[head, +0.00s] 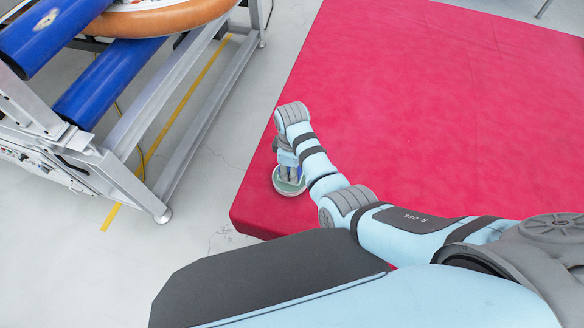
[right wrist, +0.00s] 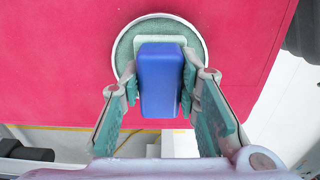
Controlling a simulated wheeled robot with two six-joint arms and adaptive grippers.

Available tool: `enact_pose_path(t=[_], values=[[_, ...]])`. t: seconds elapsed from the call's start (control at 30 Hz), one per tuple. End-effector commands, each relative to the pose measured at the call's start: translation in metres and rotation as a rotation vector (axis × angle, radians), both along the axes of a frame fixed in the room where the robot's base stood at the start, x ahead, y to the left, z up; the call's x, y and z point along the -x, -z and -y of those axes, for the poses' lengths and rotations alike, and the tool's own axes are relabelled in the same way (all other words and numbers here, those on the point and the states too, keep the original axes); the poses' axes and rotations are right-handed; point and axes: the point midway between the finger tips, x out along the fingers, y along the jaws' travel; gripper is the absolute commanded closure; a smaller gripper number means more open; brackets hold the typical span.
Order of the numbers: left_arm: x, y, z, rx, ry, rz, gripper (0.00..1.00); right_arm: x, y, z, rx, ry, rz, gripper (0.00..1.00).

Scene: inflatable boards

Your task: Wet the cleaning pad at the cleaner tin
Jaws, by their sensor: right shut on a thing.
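The cleaning pad (right wrist: 160,95) is a blue block with a pale green layer at its far end. My right gripper (right wrist: 159,80) is shut on the blue block, one finger on each side. The cleaner tin (right wrist: 125,45) is round, with a pale rim and a grey-green inside, and stands on the red surface. The pad's pale end lies over the tin's opening; whether it touches the inside cannot be told. In the head view my right gripper (head: 290,168) points down over the tin (head: 288,191), near the red surface's left edge. My left gripper is not in view.
The wide red padded board (head: 420,90) has much free room behind and right of the tin. At left stands a metal frame (head: 165,110) with blue rollers (head: 105,80) and an orange-edged round thing (head: 160,17). Grey floor (head: 190,215) lies between.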

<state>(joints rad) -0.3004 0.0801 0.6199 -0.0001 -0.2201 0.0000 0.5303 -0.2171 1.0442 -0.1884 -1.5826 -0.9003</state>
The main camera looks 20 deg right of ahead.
Motion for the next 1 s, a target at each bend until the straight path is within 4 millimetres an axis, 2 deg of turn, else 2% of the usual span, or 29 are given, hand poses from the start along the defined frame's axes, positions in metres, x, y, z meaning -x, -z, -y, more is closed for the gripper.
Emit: enact_pose_path(t=[0.37,0.8,1.0], values=[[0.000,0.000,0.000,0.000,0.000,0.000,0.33,0.001,-0.002,0.000,-0.001,0.000,-0.003,0.93],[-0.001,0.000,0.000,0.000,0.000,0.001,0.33,0.000,-0.055,0.000,0.000,0.000,0.000,0.93],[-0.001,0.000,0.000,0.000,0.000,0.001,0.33,0.001,-0.069,0.000,0.000,0.000,-0.001,0.93]])
